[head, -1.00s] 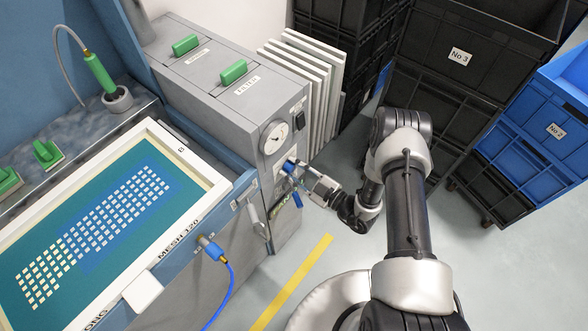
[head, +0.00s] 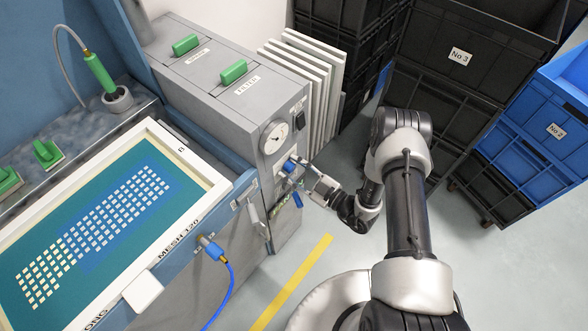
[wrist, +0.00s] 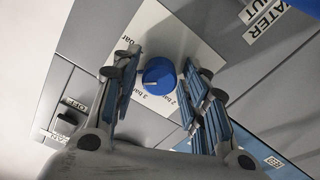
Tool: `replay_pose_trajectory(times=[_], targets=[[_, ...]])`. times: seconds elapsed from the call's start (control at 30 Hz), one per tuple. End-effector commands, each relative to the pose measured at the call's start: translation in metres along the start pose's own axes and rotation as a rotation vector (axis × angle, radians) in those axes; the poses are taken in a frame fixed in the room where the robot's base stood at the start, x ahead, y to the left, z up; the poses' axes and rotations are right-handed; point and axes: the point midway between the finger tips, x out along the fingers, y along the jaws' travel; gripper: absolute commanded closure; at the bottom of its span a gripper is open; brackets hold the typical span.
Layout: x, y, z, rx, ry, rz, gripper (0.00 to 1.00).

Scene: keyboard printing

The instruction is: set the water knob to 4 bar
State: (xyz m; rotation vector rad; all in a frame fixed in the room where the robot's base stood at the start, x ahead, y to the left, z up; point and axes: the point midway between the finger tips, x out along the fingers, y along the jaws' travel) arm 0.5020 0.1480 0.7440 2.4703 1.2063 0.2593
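The round blue water knob (wrist: 159,76) sits on a white dial plate (wrist: 186,42) in the wrist view. The plate shows "3 bar" at its lower left, "2 bar" at its right and a partly hidden "bar" label at its upper left. A pale mark on the knob points lower left, towards "3 bar". My gripper (wrist: 161,66) is open, with one finger on each side of the knob and a visible gap to both. In the head view the knob (head: 289,166) is on the machine's end face, with my gripper (head: 304,172) just right of it.
A round gauge (head: 273,137) sits above the knob, with a black switch (head: 299,119) higher up. A blue valve handle (head: 297,199) is below. White panels (head: 312,75) lean behind the machine. Dark crates (head: 445,95) stand behind my arm. The floor in front is clear.

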Motion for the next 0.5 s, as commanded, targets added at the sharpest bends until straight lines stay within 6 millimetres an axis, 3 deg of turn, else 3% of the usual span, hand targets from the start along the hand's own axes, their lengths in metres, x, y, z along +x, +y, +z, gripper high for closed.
replay_pose_trajectory(times=[0.37, 0.5], targets=[[-0.0004, 0.0002, 0.0000, 0.000, 0.000, 0.000, 0.50], [-0.0097, 0.0012, 0.0009, 0.002, -0.003, 0.004, 0.50]])
